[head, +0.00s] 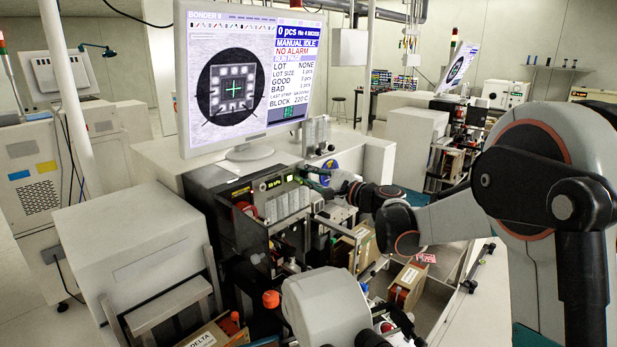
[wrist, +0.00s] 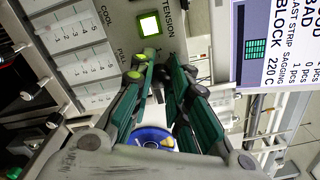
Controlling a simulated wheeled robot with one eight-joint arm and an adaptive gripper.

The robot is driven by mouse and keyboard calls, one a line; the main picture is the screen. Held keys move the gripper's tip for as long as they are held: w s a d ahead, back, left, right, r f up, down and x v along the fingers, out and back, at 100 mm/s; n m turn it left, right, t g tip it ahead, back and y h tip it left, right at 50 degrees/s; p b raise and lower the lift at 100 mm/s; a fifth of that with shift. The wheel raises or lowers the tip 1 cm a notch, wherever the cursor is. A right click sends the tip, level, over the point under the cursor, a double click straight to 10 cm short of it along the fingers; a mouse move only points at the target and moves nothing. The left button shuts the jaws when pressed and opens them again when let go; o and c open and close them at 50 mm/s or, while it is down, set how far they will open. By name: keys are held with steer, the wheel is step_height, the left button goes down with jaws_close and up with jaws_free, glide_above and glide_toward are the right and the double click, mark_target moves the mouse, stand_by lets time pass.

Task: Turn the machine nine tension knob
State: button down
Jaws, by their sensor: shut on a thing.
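The machine nine monitor (head: 250,80), headed BONDER 9, stands above the dark machine front (head: 232,190). In the wrist view, a pale panel (wrist: 122,22) carries the word TENSION beside a lit yellow-green square (wrist: 149,24). My gripper (wrist: 160,58) points at this panel just below that label, its green-padded fingers shut on the tension knob. The fingertips largely hide the knob, so its turn angle cannot be told. In the head view, my gripper (head: 312,178) reaches the machine front from the right, below the monitor, and is small there.
White sliders (wrist: 78,58) marked COOL and PULL lie left of my fingers in the wrist view. The monitor's edge (wrist: 240,45) is close on the right. A blue reel (wrist: 152,138) shows behind the fingers.

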stand_by(0.3)
steer(key=shift+f, duration=0.1)
steer(key=c, duration=1.8)
jaws_free()
steer(key=shift+d, duration=0.1)
steer(key=v, duration=1.2)
